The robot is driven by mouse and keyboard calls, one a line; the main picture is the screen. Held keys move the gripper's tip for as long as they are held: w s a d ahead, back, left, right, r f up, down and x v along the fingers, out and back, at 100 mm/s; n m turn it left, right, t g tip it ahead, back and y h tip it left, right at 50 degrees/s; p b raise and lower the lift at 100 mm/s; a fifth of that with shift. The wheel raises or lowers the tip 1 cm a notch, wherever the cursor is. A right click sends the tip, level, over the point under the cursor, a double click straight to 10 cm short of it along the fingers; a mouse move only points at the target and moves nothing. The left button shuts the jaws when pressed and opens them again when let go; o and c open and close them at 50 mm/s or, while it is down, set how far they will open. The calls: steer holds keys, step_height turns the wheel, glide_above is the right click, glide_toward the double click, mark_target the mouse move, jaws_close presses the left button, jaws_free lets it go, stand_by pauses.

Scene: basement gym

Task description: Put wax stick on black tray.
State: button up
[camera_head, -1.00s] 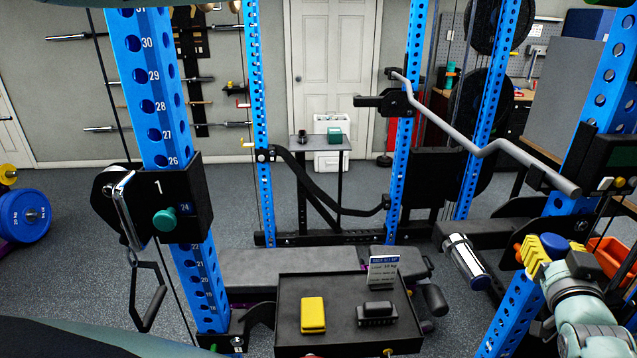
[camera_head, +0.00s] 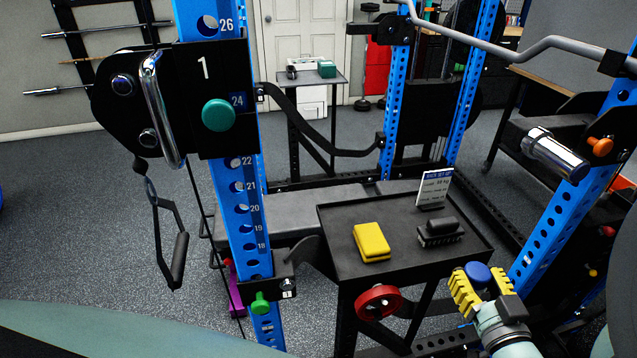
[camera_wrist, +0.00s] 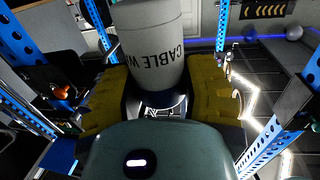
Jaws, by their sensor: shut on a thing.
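The wax stick (camera_wrist: 155,45) is a pale cylinder with "CABLE W..." lettering, upright in the wrist view between the yellow finger pads of my gripper (camera_wrist: 158,95). In the head view only its blue end (camera_head: 478,272) shows between the yellow pads of my gripper (camera_head: 481,289). My gripper is shut on it. The black tray (camera_head: 338,228) is a shallow rimmed tray on a stand in the middle of the head view. My gripper appears at the tray's near right corner, and I cannot tell its height over the rim.
On the tray lie a yellow block (camera_head: 371,242), a black brush (camera_head: 438,231) and a standing printed card (camera_head: 434,189). The tray's left part is bare. A blue rack post (camera_head: 243,190) stands left of the tray, another (camera_head: 545,225) to the right. A red disc (camera_head: 378,302) sits below the front edge.

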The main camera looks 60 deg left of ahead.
steer(key=w+a+b, duration=0.1)
steer(key=a, duration=0.4)
steer(key=w+a+f+b, duration=0.1)
steer(key=a+b, duration=0.1)
steer(key=a, duration=0.2)
steer(key=w+a+b, duration=0.1)
steer(key=a, duration=0.4)
steer(key=shift+w+a+f+b, duration=0.2)
steer(key=shift+w+a+b, duration=0.1)
steer(key=shift+b, duration=0.1)
steer(key=shift+f+b, duration=0.65)
steer(key=shift+f, duration=1)
steer(key=shift+f, duration=0.2)
steer(key=o, duration=1.1)
steer(key=shift+d, duration=0.1)
steer(key=shift+o, duration=0.2)
steer(key=shift+r, duration=0.15)
